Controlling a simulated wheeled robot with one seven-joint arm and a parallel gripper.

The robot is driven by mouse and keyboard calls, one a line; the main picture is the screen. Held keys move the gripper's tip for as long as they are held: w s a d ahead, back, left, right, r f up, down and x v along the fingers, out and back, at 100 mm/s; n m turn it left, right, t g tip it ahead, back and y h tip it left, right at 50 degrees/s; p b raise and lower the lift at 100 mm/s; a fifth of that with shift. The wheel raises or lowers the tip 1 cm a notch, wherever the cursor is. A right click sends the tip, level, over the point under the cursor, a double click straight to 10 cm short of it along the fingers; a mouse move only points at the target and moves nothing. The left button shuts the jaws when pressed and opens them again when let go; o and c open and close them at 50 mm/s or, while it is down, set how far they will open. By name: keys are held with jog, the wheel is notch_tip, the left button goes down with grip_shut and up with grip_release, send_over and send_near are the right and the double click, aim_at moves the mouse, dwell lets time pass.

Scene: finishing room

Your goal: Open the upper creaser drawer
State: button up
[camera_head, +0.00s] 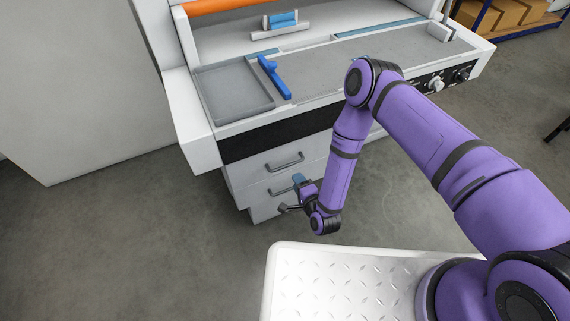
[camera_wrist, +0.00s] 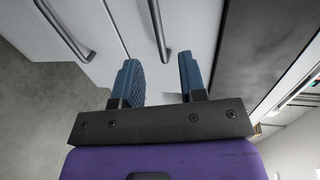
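The creaser is a white machine with a black band (camera_head: 275,140) above two white drawers. The upper drawer (camera_head: 262,170) looks shut, and its grey bar handle (camera_head: 287,163) is clear of my arm in the head view. My gripper (camera_head: 299,179) is in front of the drawers, just below that handle in the picture. In the wrist view my gripper's blue fingers (camera_wrist: 159,62) are apart with nothing held. The upper handle (camera_wrist: 157,28) shows beyond and between the fingertips; contact is not visible. The lower drawer's handle (camera_wrist: 66,32) is to the left there, partly hidden by my gripper in the head view.
The creaser's top has a grey tray (camera_head: 232,95), a blue tool (camera_head: 273,78) and control knobs (camera_head: 436,84) at the right. A white cabinet (camera_head: 75,80) stands at the left. Boxes sit on a blue shelf (camera_head: 483,18) at the back right. Floor before the drawers is clear.

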aim_at(286, 165)
jog(key=x, duration=1)
jog(key=shift+w+a+f, duration=0.15)
jog(key=shift+f, duration=0.15)
jog(key=shift+c, duration=0.5)
grip_shut()
